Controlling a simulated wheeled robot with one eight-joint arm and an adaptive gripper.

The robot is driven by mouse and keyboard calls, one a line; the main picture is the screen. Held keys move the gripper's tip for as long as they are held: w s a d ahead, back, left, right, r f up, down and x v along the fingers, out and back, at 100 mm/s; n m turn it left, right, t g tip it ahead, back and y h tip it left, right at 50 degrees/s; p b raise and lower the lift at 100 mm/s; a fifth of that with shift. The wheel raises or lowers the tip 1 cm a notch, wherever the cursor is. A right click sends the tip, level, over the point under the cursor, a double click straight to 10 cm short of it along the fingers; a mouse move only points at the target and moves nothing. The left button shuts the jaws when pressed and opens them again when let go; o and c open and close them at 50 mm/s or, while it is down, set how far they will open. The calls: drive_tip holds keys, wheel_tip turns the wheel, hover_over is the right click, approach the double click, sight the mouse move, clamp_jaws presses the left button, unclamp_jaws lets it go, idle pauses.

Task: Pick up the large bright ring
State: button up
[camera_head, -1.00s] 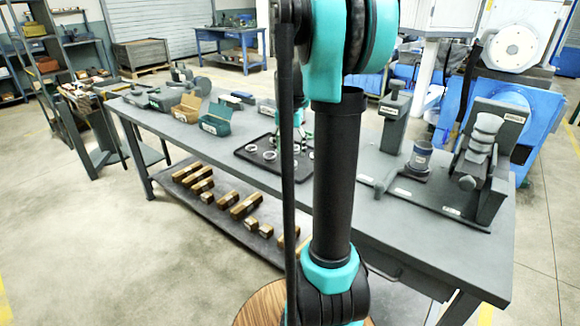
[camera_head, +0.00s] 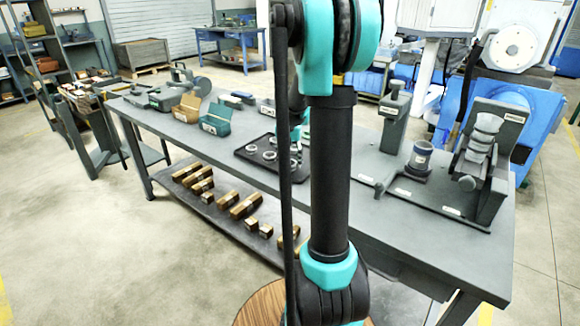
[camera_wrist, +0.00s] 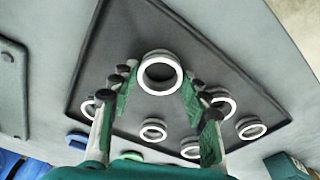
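The large bright ring (camera_wrist: 158,72) is in the upper middle of the wrist view, over the dark tray (camera_wrist: 225,70). It looks larger than the rings around it. My gripper (camera_wrist: 160,82) has its fingers apart, with the tips at the left and right sides of this ring. I cannot tell whether the pads touch it. In the head view my arm hides the gripper's fingers and part of the tray (camera_head: 243,156).
Smaller rings lie on the tray, one left of centre (camera_wrist: 153,129) and one at the right (camera_wrist: 251,128).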

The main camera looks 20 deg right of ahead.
drive_tip(key=c, duration=0.6)
drive_tip(key=shift+c, duration=0.2)
